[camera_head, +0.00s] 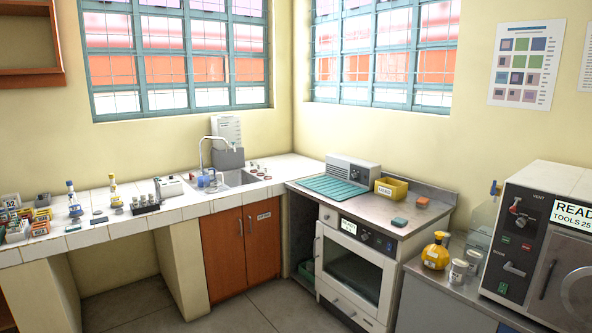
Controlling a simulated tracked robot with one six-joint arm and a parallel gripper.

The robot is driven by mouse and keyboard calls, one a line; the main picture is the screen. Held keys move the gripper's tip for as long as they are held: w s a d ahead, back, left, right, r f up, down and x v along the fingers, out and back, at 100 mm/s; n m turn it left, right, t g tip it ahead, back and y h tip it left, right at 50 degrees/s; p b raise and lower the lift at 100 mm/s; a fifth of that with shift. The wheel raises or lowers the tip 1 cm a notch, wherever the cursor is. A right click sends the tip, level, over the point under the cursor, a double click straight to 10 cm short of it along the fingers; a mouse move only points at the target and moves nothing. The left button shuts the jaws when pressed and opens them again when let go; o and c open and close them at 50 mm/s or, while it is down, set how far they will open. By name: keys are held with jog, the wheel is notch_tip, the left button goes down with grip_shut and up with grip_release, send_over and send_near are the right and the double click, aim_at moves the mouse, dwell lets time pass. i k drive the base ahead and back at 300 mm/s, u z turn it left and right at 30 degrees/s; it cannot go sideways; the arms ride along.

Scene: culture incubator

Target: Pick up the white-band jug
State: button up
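A rounded yellow jug (435,256) with a narrow neck stands upright on the grey counter at the right, left of the grey machine. A band on it is too small to make out clearly, so I cannot tell for sure that it is the white-band jug. My gripper is not in view.
The grey machine (520,235) rises right of the jars. The oven (352,262) and its metal top, with a yellow bin (391,188), stand left of the jug. The tiled counter (150,222) at left carries bottles and racks. The floor (240,312) in front is clear.

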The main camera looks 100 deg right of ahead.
aim_at(210, 179)
jog(key=z, duration=0.6)
jog(key=k, duration=0.85)
jog(key=z, duration=1.1)
jog(key=i, duration=0.8)
jog(key=z, duration=1.05)
jog(key=i, duration=0.7)
jog(key=z, duration=0.55)
jog(key=i, duration=1.6)
jog(key=u, duration=0.15)
